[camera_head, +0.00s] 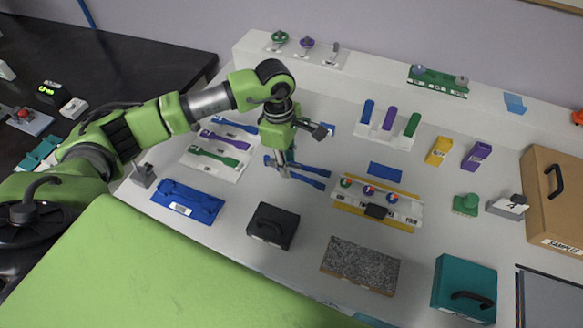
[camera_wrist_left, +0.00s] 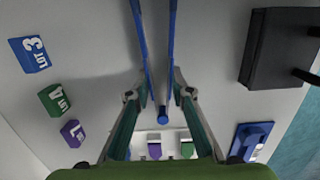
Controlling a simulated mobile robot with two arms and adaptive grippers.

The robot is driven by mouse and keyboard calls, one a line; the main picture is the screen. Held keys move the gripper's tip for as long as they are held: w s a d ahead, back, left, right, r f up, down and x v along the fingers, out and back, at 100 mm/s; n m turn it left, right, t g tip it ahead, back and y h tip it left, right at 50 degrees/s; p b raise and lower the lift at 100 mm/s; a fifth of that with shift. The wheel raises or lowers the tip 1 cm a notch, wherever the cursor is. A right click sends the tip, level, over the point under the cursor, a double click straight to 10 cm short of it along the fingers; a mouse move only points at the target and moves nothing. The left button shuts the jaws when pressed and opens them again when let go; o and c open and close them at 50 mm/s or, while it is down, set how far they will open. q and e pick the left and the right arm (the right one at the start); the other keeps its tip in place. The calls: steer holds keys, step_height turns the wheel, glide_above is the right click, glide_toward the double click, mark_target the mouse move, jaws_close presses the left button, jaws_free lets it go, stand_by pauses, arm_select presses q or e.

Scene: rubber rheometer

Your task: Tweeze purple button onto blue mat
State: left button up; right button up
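My left gripper (camera_head: 288,168) is over the table, its fingers closed around blue tweezers (camera_head: 308,178). In the left wrist view the gripper (camera_wrist_left: 161,75) has a finger against each side of the tweezers (camera_wrist_left: 161,98), whose two arms spread apart toward the top edge. A white and yellow rack (camera_head: 350,204) to the right carries three round multicoloured pieces; the middle one (camera_head: 369,190) may be the purple button, but its colour is too small to tell. A flat blue mat (camera_head: 385,171) lies just behind the rack. My right gripper is out of view.
A white tray (camera_head: 196,172) with coloured tweezers lies left of the gripper. A black block (camera_head: 273,226) and a speckled slab (camera_head: 360,266) stand in front. Blue, purple and green upright pieces (camera_head: 390,118) stand behind. Small lot blocks (camera_wrist_left: 55,101) show in the wrist view.

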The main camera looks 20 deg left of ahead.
arm_select(q)
step_height(320, 180, up, 12)
steer(key=p, duration=0.5)
steer(key=shift+f+p, duration=0.2)
steer(key=shift+p, duration=0.1)
steer(key=s+d+r+m+b, duration=0.1)
steer(key=s+r+m, duration=0.1)
steer(key=s+m, duration=0.4)
steer(key=s+d+r+m+g+y+b, duration=0.1)
steer(key=s+m, duration=0.5)
steer(key=m, duration=0.6)
steer(key=shift+s+d+r+m+b, duration=0.3)
steer(key=shift+d+r+b, duration=0.4)
steer(key=shift+d+r, duration=0.15)
